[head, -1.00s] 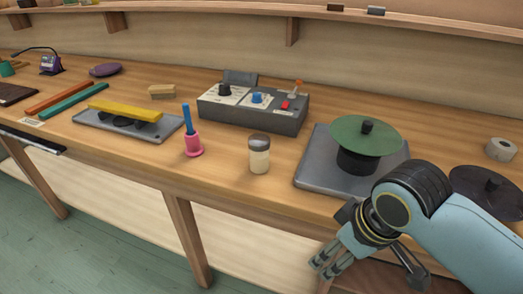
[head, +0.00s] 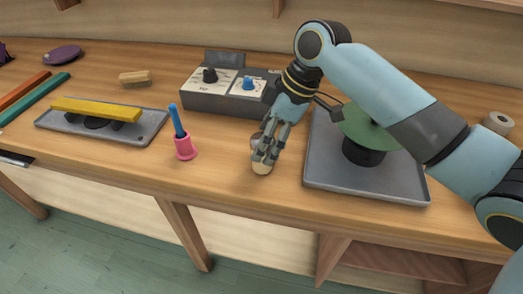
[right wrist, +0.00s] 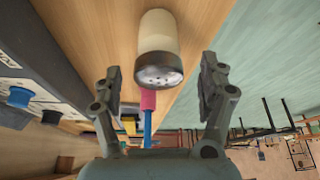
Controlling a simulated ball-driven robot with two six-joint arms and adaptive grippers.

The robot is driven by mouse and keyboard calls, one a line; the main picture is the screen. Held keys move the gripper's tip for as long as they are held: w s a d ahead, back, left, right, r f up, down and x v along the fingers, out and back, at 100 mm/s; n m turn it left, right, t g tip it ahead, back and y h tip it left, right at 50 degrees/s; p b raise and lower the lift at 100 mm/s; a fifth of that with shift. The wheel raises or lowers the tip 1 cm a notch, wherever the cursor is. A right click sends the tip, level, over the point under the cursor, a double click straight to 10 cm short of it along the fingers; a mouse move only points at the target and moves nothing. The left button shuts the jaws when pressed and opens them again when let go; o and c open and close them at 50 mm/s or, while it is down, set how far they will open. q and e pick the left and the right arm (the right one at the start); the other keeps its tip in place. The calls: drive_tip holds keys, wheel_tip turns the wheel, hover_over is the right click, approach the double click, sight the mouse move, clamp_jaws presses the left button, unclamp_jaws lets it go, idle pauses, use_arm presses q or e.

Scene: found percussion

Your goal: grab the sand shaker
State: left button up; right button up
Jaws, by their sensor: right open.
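The sand shaker, a small jar of pale sand with a dark perforated lid, stands on the workbench (head: 225,178). In the head view only part of the sand shaker (head: 261,168) shows behind my right gripper (head: 266,152). In the right wrist view the sand shaker (right wrist: 158,42) is just ahead of my right gripper (right wrist: 160,66), centred between its spread fingers, with clear gaps on both sides. My right gripper is open and empty. My left gripper is not in view.
A pink bell with a blue handle (head: 184,145) stands left of the shaker. A grey control box (head: 225,100) is behind it. A grey tray (head: 318,170) with a green disc (head: 362,130) is at right. The bench's front edge is close.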

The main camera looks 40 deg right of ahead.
sight(251, 162)
drive_tip(key=shift+w+a+f, duration=0.15)
drive_tip(key=shift+w+f, duration=0.05)
drive_tip(key=shift+f, duration=0.2)
drive_tip(key=x, duration=0.4)
drive_tip(key=shift+w+a+f+p, duration=0.1)
drive_tip(key=shift+f+p, duration=0.25)
drive_tip(key=shift+p, duration=0.05)
drive_tip(key=c, duration=1.4)
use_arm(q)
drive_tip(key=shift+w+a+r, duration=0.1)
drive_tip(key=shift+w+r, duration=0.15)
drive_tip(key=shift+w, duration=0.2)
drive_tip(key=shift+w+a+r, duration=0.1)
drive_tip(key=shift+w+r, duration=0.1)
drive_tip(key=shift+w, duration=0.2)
use_arm(e)
drive_tip(key=shift+c, duration=0.5)
drive_tip(key=shift+r, duration=0.1)
